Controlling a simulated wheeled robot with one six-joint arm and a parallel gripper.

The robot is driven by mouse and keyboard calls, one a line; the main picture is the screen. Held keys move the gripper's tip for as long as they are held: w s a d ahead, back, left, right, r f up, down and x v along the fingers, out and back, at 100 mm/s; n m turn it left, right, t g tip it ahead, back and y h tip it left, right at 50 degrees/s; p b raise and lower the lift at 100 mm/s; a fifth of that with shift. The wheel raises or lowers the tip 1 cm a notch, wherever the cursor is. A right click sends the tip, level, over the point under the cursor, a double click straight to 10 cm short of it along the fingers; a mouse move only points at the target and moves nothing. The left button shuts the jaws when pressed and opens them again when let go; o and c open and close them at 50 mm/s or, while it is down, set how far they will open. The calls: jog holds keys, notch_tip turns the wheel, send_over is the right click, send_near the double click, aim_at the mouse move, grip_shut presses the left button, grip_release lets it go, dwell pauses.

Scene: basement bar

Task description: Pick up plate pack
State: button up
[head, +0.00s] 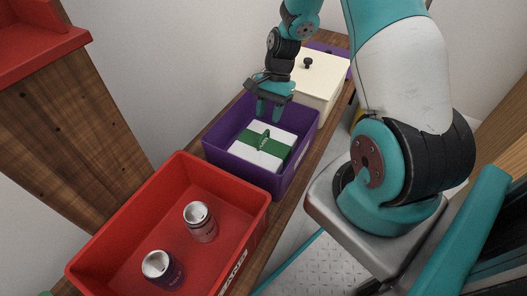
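The plate pack is likely the white square pack with a green band (273,150), lying flat in a purple bin (228,172). My gripper (269,112) points down over the back part of the bin, near the pack's far edge. Its two teal fingers are apart with nothing seen between them. I cannot tell how high the fingertips are above the pack, or whether they touch it.
A red bin (130,232) with two cans (200,222) (162,268) stands in front of the purple bin. A cream lidded box (322,78) stands behind it. All rest on a narrow wooden surface (311,167). A wooden unit with a red top (62,110) is at left.

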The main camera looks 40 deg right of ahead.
aim_at(264, 134)
jog(key=b+x, duration=0.3)
jog(key=x, duration=0.4)
jog(key=shift+a+f, duration=0.15)
jog(key=shift+f, duration=0.1)
jog(key=shift+r, duration=0.1)
grip_shut()
